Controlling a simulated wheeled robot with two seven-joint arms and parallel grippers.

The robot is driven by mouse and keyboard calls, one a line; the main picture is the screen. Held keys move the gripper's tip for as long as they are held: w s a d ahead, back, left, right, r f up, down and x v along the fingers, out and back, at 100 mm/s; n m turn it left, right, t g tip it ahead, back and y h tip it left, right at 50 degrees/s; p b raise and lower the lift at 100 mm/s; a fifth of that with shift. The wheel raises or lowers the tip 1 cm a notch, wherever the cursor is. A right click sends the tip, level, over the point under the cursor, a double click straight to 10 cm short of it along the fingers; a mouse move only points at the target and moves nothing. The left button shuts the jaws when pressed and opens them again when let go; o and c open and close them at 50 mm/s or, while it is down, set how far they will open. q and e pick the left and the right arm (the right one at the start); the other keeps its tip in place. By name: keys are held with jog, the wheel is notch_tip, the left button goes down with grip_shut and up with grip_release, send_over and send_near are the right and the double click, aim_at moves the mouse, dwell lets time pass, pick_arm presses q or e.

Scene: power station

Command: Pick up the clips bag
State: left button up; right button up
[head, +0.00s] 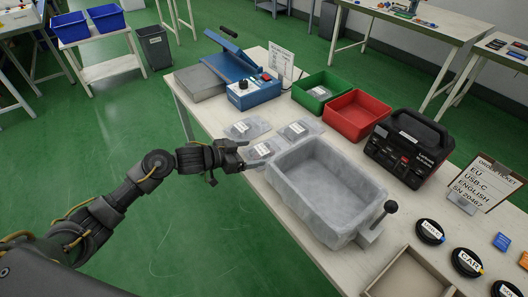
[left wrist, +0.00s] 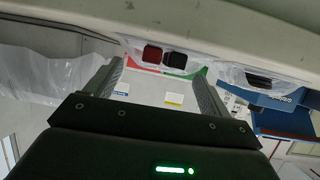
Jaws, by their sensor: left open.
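Several clear bags with white labels lie on the table beside the grey bin: a far left bag (head: 247,128), a far right bag (head: 299,130) and a near bag (head: 262,150). The labels are too small to read, so I cannot tell which is the clips bag. My left gripper (head: 236,157) is at the table's left edge, close to the near bag, with its fingers pointing toward it. In the left wrist view its fingers (left wrist: 157,80) are apart and nothing is clearly held. One bag (left wrist: 160,54) there shows dark red and black pieces. My right gripper is out of view.
The grey bin (head: 279,178) stands right of the bags. A blue press (head: 253,92), a green bin (head: 303,96) and a red bin (head: 344,125) stand behind. A black case (head: 408,145) is further right. Green floor lies open left of the table.

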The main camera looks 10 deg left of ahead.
aim_at(262, 149)
pick_arm(q)
jog(key=shift+w+d, duration=0.1)
jog(key=shift+d, duration=0.1)
jog(key=x, duration=0.4)
jog(key=shift+w+d+r, duration=0.1)
jog(key=shift+w+d, duration=0.1)
jog(key=shift+w, duration=0.25)
jog(key=c, duration=1.1)
